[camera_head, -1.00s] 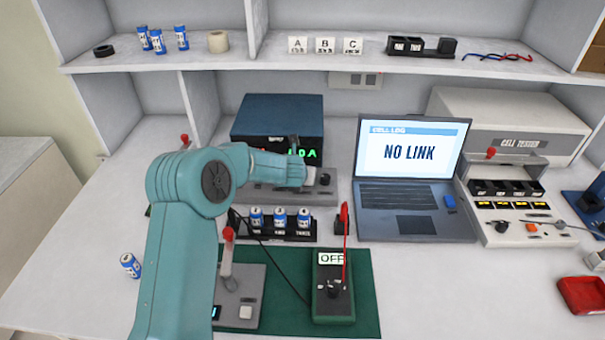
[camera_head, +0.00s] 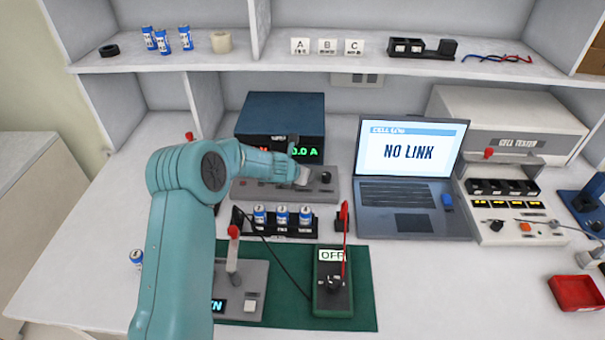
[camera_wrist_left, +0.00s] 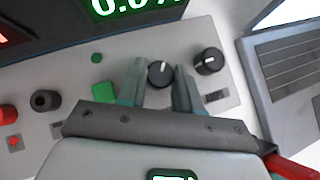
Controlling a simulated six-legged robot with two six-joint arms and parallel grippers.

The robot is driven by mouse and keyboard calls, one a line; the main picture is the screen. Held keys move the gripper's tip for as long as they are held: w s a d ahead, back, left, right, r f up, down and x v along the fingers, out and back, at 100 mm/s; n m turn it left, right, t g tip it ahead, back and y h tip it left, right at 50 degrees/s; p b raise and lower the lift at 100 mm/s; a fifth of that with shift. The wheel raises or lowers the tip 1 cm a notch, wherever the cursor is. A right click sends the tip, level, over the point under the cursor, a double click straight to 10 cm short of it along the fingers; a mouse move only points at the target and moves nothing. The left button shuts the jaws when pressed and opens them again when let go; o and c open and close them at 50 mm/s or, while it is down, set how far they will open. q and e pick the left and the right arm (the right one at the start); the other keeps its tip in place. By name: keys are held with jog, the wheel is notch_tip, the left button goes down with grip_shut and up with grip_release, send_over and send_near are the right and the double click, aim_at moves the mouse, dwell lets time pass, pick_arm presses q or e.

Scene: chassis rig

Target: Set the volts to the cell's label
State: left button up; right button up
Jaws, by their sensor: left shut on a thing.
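The power supply is a dark blue box (camera_head: 280,112) with a grey control panel (camera_head: 262,190) in front. Its green readout (camera_head: 307,151) shows 0.0 A; the red readout beside it is mostly hidden by my arm. My left gripper (camera_head: 302,175) is at the panel. In the left wrist view its fingers (camera_wrist_left: 160,66) stand on both sides of a black knob (camera_wrist_left: 160,74) with a white pointer, shut on it. A second black knob (camera_wrist_left: 208,61) is free to its right. Blue cells (camera_head: 282,215) stand in a black rack; their labels are too small to read.
A laptop (camera_head: 412,180) reading NO LINK stands right of the supply, beside a cell tester (camera_head: 515,150). In front lie a green mat (camera_head: 365,300), a box reading OFF (camera_head: 332,285) and a red-levered unit (camera_head: 240,285). A loose cell (camera_head: 136,258) lies at left.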

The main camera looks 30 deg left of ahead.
pick_arm(q)
jog(key=o, duration=1)
jog(key=shift+o, duration=0.2)
jog(key=shift+s+r, duration=0.15)
jog(key=shift+r, duration=0.1)
jog(key=b+v, duration=0.1)
jog(key=v, duration=0.4)
jog(key=shift+s+r, duration=0.15)
jog(key=shift+r, duration=0.05)
jog(key=p+v, duration=0.2)
jog(key=v, duration=0.8)
jog(key=shift+s, duration=0.15)
jog(key=shift+r, duration=0.2)
